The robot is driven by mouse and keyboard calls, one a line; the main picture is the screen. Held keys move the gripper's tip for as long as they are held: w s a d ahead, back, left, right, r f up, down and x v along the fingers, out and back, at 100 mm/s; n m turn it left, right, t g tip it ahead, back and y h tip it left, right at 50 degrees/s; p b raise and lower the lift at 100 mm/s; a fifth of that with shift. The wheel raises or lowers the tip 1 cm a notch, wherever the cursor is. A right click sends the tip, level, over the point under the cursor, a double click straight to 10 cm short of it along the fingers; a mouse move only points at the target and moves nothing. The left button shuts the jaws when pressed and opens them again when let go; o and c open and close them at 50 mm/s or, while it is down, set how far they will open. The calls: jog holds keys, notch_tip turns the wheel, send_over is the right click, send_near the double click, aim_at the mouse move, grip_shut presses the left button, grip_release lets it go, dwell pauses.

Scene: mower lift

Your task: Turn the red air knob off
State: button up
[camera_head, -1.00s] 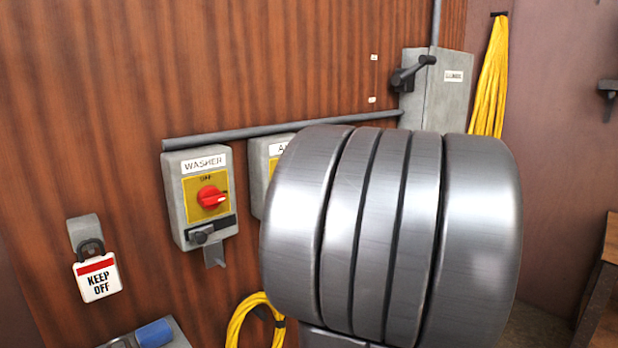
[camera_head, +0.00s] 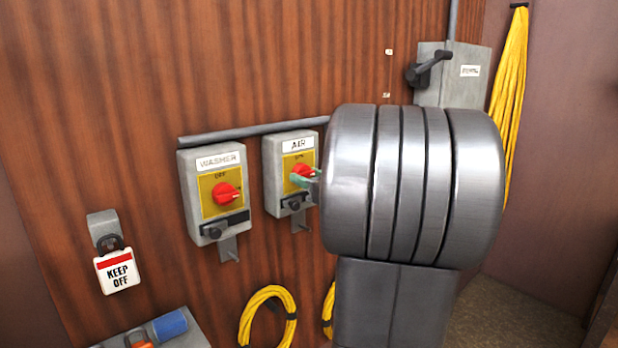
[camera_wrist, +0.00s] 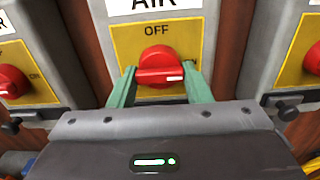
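The red air knob (camera_wrist: 158,62) sits on a yellow plate (camera_wrist: 125,42) marked OFF above it, on the grey box labelled AIR. Its grip bar lies level, with a white mark at its right end. The knob also shows in the head view (camera_head: 300,172). My gripper (camera_wrist: 160,78) is open, its two green fingers on the left and right of the knob. The fingers look close to the knob's sides; whether they touch it I cannot tell. In the head view, my arm hides the right side of the AIR box.
The WASHER box (camera_head: 205,232) with its red knob stands left of the AIR box. Another box with a red knob (camera_wrist: 312,58) is close on the right. A KEEP OFF padlock tag (camera_head: 117,271) hangs at left. Yellow hose (camera_head: 247,322) hangs below.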

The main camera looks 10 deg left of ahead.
jog(key=c, duration=0.3)
jog(key=shift+f+b, duration=0.1)
jog(key=shift+b, duration=0.25)
jog(key=shift+w+n+b, duration=0.1)
jog(key=shift+n+b, duration=8.9)
jog(key=shift+b, duration=0.55)
jog(key=shift+d+r, duration=0.1)
jog(key=shift+r, duration=0.1)
